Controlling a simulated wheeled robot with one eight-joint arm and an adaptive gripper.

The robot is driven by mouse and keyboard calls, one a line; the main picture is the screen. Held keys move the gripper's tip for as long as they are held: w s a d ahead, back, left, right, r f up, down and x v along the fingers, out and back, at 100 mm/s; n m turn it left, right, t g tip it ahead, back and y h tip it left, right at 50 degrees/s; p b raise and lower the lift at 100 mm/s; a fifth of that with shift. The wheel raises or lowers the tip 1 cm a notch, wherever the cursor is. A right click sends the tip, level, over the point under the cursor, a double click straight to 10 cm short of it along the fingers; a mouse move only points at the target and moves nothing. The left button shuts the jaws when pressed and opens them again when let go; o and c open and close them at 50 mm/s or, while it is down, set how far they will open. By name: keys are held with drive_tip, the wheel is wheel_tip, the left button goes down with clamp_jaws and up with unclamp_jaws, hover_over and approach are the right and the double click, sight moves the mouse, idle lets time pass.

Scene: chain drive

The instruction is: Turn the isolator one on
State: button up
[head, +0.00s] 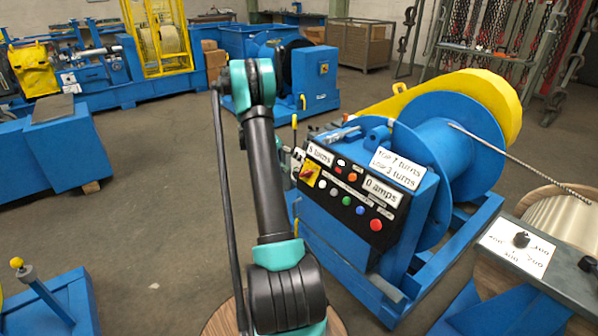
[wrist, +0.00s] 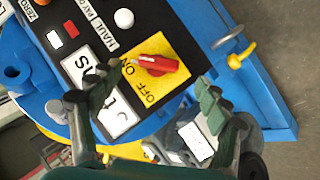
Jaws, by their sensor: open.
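The isolator is a red rotary handle (wrist: 157,65) on a yellow plate (wrist: 180,85) marked ON and OFF, at the edge of a black control panel. In the head view the yellow plate (head: 309,174) is at the left end of the panel, just right of my arm. My gripper (wrist: 152,97) is open in the wrist view, its fingers apart on either side of the plate's lower part. Nothing is between the fingertips, and the handle appears beyond them. In the head view my arm mostly hides the gripper.
The black panel (head: 345,197) carries several coloured buttons and white labels on a blue winch machine (head: 413,190). A yellow-tipped lever (wrist: 234,61) stands right of the plate. A grey bench (head: 560,285) is at the right. Open floor (head: 150,220) lies to the left.

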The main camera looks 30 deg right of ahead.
drive_tip(key=v, duration=0.5)
drive_tip(key=shift+w+a+r, duration=0.1)
drive_tip(key=shift+a+r, duration=0.1)
drive_tip(key=shift+r, duration=0.1)
